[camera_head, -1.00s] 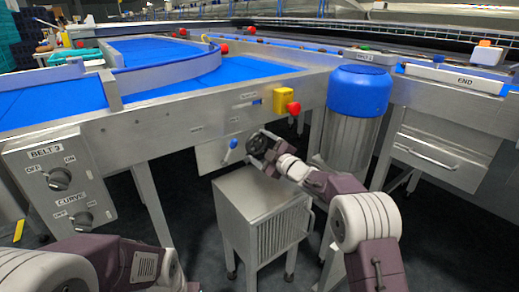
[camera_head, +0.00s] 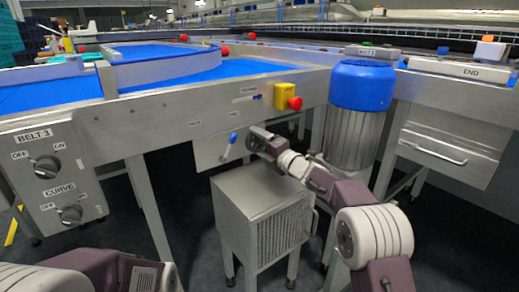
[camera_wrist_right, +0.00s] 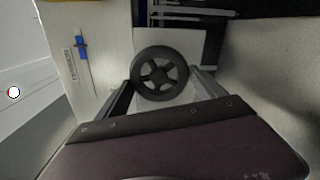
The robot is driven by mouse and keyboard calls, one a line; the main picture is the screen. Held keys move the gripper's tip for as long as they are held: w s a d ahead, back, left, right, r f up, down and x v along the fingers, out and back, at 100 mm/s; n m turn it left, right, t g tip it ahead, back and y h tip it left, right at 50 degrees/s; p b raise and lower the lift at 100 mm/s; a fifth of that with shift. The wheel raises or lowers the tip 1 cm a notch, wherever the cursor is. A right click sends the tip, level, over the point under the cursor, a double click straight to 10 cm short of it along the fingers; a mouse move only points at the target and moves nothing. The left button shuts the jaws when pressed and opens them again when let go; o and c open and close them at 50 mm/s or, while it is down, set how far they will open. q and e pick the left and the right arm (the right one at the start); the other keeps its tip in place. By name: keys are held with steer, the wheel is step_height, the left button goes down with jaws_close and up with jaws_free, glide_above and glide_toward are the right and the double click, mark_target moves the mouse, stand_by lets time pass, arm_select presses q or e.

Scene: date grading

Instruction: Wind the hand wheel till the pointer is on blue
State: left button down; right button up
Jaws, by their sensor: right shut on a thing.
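The hand wheel (camera_wrist_right: 160,73) is a dark spoked ring in the right wrist view, in front of a pale panel. My right gripper (camera_wrist_right: 161,88) is shut on it, one finger at each side of the rim. In the head view my right gripper (camera_head: 257,141) is at the panel under the belt frame and largely hides the wheel. I cannot make out exactly where the pointer stands. My left gripper is out of view.
A yellow box with a red button (camera_head: 294,103) is above right. A steel cabinet (camera_head: 262,184) stands below, and a blue-topped drum (camera_head: 361,86) to the right.

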steer(key=shift+f+n+b, duration=0.25)
steer(key=shift+n+b, duration=0.55)
steer(key=shift+n, duration=0.7)
steer(key=o, duration=1.3)
steer(key=shift+o, duration=0.2)
steer(key=shift+r, duration=0.1)
steer(key=p+v, duration=0.2)
steer(key=v, duration=0.6)
steer(key=shift+s+d+r, duration=0.1)
steer(key=shift+s+d, duration=0.25)
steer(key=shift+s, duration=0.05)
